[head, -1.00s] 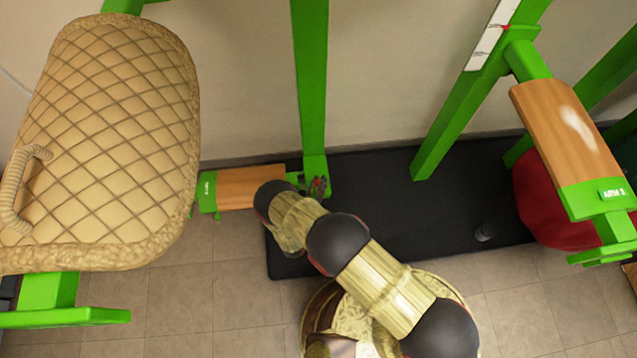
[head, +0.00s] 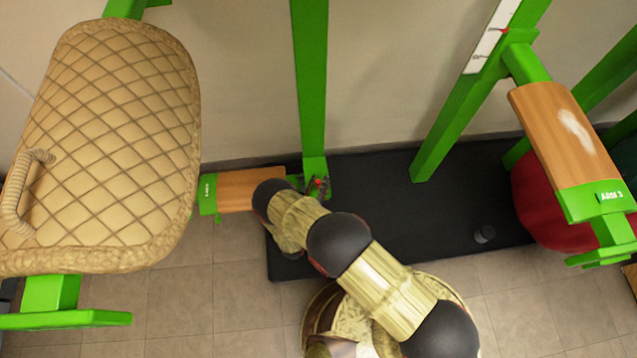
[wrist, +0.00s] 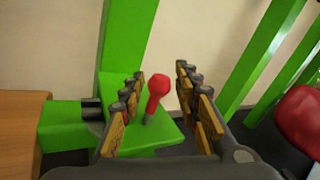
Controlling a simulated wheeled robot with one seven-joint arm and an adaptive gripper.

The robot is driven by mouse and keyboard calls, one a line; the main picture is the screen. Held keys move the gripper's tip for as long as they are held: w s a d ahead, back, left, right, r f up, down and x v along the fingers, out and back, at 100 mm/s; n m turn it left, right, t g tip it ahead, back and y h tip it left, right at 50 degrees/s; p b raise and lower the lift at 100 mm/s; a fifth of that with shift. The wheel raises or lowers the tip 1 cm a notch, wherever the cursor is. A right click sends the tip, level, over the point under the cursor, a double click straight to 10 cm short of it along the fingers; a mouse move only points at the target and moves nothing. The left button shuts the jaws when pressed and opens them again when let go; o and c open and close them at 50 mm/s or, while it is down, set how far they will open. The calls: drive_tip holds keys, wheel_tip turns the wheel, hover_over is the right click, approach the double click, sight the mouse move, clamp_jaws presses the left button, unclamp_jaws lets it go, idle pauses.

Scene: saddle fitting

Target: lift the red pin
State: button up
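The red pin (wrist: 157,95) stands upright on a green bracket, with a rounded head, in the wrist view. My gripper (wrist: 160,98) is open, its two wood-padded fingers on either side of the pin. The pin is nearer the left finger, with a gap to the right finger. I cannot tell whether it touches the left finger. In the head view the red pin (head: 319,183) is a small red spot at the foot of the green post, and my gripper is mostly hidden behind my arm.
A green post (head: 312,90) rises behind the pin. A wooden-topped arm (head: 250,188) lies to its left. A quilted tan saddle pad (head: 105,140) is at the left. Another wooden arm (head: 565,130) and a red round object (head: 548,205) are at the right. A black mat (head: 400,220) covers the floor.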

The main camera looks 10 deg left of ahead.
drive_tip(key=shift+o, duration=0.3)
drive_tip(key=v, duration=1.2)
idle(0.3)
